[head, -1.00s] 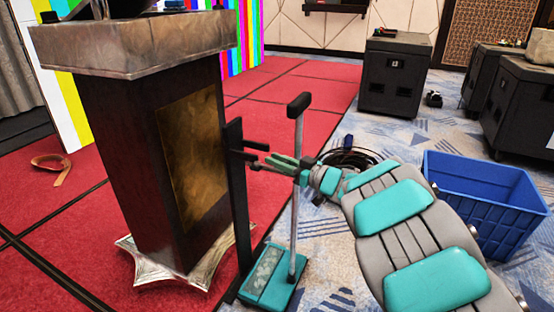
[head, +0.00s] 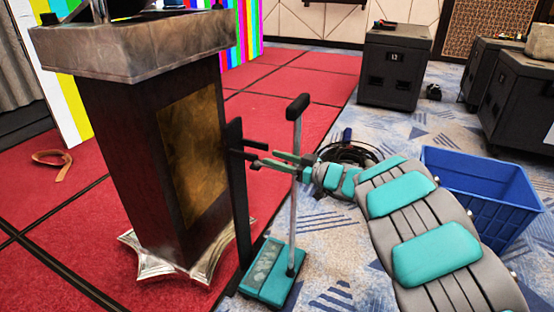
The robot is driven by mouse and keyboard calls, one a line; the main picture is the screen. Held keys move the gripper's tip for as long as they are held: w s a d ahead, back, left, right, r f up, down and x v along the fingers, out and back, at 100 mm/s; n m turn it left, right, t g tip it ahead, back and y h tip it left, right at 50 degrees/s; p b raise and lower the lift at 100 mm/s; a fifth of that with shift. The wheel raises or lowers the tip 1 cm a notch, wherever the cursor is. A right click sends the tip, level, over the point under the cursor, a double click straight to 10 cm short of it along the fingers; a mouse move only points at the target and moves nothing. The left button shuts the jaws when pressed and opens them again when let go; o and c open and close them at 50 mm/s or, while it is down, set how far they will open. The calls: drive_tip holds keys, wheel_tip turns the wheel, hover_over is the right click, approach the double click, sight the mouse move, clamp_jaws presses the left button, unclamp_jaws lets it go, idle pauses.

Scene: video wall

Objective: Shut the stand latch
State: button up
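The stand has a teal base (head: 268,275), a thin grey pole (head: 295,215) with a black top grip (head: 297,107), and a tall black post (head: 238,205) beside the lectern. Short dark bars (head: 248,149) stick out to the right from the post at mid height; they look like the latch, but its exact state is too small to tell. My gripper (head: 265,160) points left, close to these bars and level with them, past the grey pole. Its two thin fingers look apart with nothing between them. Whether a fingertip touches a bar cannot be told.
A dark lectern (head: 140,150) stands just left of the post. Black cases (head: 393,70) stand at the back.

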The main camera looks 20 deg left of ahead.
drive_tip(key=shift+f+b, duration=0.1)
drive_tip(key=shift+b, duration=0.25)
drive_tip(key=t+b, duration=0.1)
drive_tip(key=s+m+t+b, duration=0.1)
drive_tip(key=b, duration=0.1)
drive_tip(key=shift+f+h+b, duration=0.15)
drive_tip(key=shift+h+b, duration=0.15)
drive_tip(key=shift+w+d+r+m+t+h+p, duration=0.15)
drive_tip(key=shift+w+d+r+m+t+h, duration=1.35)
drive_tip(key=shift+d, duration=3.8)
drive_tip(key=shift+w+d+r+m+t+h+p, duration=0.15)
drive_tip(key=shift+w+d+r+m+t+h, duration=0.95)
drive_tip(key=shift+d+h, duration=3)
drive_tip(key=shift+w+d+r+m+t+h+p, duration=0.15)
drive_tip(key=shift+w+d+r+m+t+h, duration=1.25)
drive_tip(key=shift+d, duration=5.1)
drive_tip(key=shift+s+d+f+m+t+y, duration=0.1)
drive_tip(key=shift+s+f+m+t+y, duration=0.3)
drive_tip(key=shift+s+f+t, duration=0.45)
